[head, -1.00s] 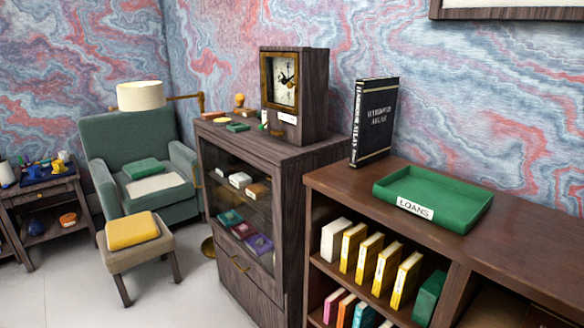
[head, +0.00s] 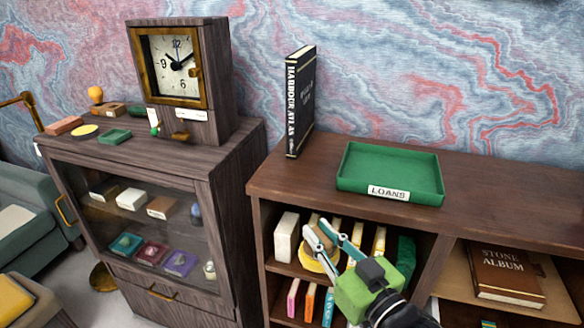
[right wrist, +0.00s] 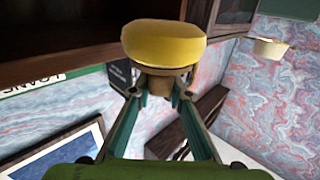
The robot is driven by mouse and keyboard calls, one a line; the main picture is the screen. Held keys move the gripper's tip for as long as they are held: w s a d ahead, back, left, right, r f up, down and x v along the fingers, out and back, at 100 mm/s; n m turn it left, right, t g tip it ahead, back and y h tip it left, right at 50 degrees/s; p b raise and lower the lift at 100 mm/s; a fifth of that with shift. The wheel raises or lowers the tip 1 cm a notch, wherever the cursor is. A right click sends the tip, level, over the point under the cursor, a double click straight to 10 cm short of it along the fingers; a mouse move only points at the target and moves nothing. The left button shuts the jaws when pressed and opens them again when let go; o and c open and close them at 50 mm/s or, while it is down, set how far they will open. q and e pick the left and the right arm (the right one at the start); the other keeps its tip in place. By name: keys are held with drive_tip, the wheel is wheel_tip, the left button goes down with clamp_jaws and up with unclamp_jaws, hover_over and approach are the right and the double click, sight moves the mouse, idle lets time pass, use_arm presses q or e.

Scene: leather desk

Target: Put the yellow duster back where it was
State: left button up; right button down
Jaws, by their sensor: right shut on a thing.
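The yellow duster has a round, flat-topped yellow pad and a brown wooden grip. It shows in the right wrist view (right wrist: 163,42). My right gripper (right wrist: 160,88) is shut on its brown grip, with the pad beyond the fingertips. In the head view the right gripper (head: 318,232) is in front of the bookshelf's left opening, below the shelf top. The duster (head: 313,264) is partly hidden there by the fingers. A flat yellow disc (head: 84,131) lies on the dark cabinet's top, left of the clock. My left gripper is not in view.
The bookshelf top (head: 500,205) carries a green LOANS tray (head: 430,196) and an upright black atlas (head: 298,110). The dark cabinet (head: 235,150) carries the clock (head: 172,68), a green dish (head: 114,136) and small blocks. The bookshelf top right of the tray is clear.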

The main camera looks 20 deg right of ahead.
drive_tip(key=w+d+r+p, duration=0.2)
drive_tip(key=w+d+r, duration=0.1)
drive_tip(key=r, duration=0.7)
drive_tip(key=w+d+r+p, duration=0.3)
drive_tip(key=r, duration=0.7)
drive_tip(key=w+a+f+p, duration=0.1)
drive_tip(key=w+f, duration=0.3)
drive_tip(key=w+a+f+p, duration=0.1)
drive_tip(key=w+a+f, duration=0.1)
drive_tip(key=w+f, duration=0.2)
drive_tip(key=w+a+f+p, duration=0.1)
drive_tip(key=w+f+p, duration=0.1)
drive_tip(key=w+f, duration=0.2)
drive_tip(key=shift+w+a+f, duration=0.15)
drive_tip(key=shift+w+a, duration=0.2)
drive_tip(key=shift+w, duration=0.2)
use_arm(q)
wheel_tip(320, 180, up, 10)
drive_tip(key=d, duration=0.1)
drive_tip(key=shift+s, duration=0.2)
use_arm(e)
drive_tip(key=shift+f, duration=0.2)
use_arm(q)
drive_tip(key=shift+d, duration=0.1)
